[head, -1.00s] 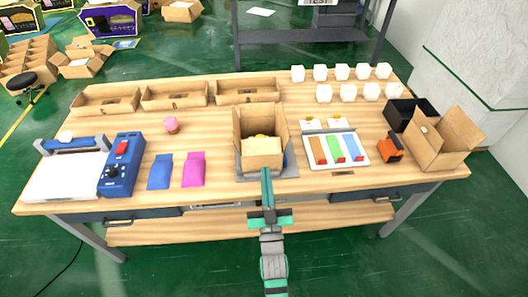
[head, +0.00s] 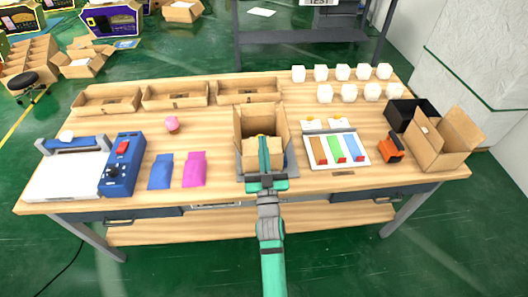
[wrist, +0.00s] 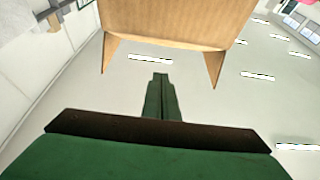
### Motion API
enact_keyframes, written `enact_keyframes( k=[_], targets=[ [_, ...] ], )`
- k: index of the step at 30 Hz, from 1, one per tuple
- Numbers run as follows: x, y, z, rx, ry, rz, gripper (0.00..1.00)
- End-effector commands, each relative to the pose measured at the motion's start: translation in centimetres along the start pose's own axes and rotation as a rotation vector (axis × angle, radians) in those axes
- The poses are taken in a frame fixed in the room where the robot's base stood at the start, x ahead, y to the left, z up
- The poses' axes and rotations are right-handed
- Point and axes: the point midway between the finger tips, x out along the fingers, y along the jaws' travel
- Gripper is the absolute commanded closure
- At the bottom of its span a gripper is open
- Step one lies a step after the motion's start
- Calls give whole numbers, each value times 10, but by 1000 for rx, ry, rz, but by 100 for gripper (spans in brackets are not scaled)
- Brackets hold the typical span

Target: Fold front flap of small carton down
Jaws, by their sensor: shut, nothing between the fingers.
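The small brown carton (head: 240,122) stands near the front middle of the table on a grey plate, its back flap raised. Its front flap (head: 249,156) shows on both sides of my fingers, and its exact tilt is partly hidden by them. My gripper (head: 263,139) is shut and empty, its green fingers reaching from the front over the front flap and the carton opening. In the wrist view the shut fingertips (wrist: 160,76) point up towards a brown carton panel (wrist: 170,20) with side flaps; a small gap shows between them. Something yellow inside the carton is mostly hidden.
A white tray with coloured strips (head: 335,150) lies right of the carton, with an orange device (head: 394,149) and a bigger open carton (head: 440,140) beyond. Pink (head: 194,169) and blue (head: 160,171) pouches lie left. Shallow wooden trays (head: 180,96) and white cubes (head: 347,92) stand behind.

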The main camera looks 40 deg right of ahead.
Motion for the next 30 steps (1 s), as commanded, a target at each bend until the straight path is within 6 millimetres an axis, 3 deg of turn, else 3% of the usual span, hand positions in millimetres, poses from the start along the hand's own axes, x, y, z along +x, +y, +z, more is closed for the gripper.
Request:
enact_keyframes(
  k=[3,9,30],
  targets=[
    [4,0,20,1,-5,0,100],
    [7,-2,34,2,-4,-3,100],
    [9,-2,37,1,-3,-2,100]
  ],
)
